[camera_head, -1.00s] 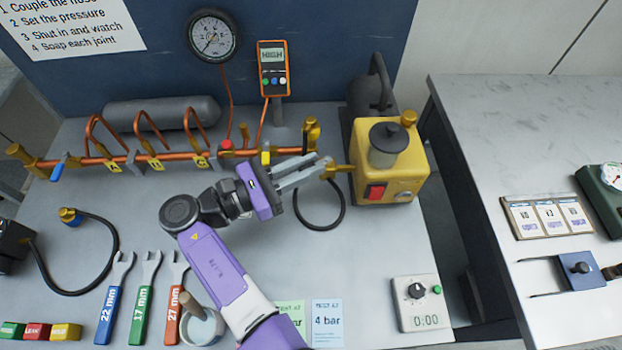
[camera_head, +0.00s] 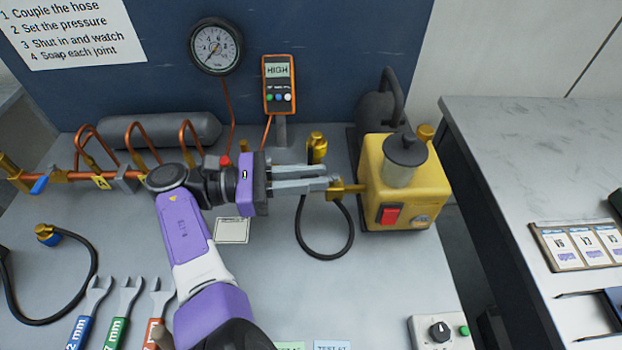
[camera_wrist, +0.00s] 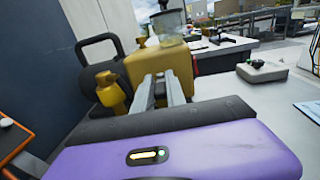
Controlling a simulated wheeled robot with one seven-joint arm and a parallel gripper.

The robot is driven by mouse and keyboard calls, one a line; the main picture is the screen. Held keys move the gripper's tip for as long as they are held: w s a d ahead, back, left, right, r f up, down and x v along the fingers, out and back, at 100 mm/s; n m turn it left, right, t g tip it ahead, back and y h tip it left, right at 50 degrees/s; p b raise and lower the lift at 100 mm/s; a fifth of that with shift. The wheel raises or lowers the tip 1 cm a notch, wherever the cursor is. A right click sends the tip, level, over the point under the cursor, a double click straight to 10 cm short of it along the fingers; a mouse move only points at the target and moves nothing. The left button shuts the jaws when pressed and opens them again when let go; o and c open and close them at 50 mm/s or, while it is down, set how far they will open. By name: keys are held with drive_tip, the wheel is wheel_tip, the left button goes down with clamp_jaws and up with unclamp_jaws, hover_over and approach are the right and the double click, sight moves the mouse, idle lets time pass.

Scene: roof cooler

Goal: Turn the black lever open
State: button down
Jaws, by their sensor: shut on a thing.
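My gripper (camera_head: 334,184) is shut at the brass outlet valve (camera_head: 350,190) on the left side of the yellow pump (camera_head: 405,185). The fingers point right and lie nearly level in the head view. The black lever does not show clearly; it appears hidden between the fingertips. In the wrist view, my gripper (camera_wrist: 168,80) reaches towards the yellow pump (camera_wrist: 160,72), and its fingers cover the valve. How far the lever is turned cannot be told.
A brass fitting (camera_head: 317,145) stands just behind the fingers. A black hose (camera_head: 349,240) loops below them. The bench front beside the pump is mostly clear.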

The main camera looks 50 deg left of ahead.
drive_tip(key=shift+a, duration=0.1)
drive_tip(key=c, duration=1.4)
unclamp_jaws()
drive_tip(key=shift+o, duration=0.2)
drive_tip(key=shift+s, duration=0.15)
drive_tip(key=b+v, duration=0.6)
drive_tip(key=v, duration=0.1)
drive_tip(key=shift+s+a, duration=0.25)
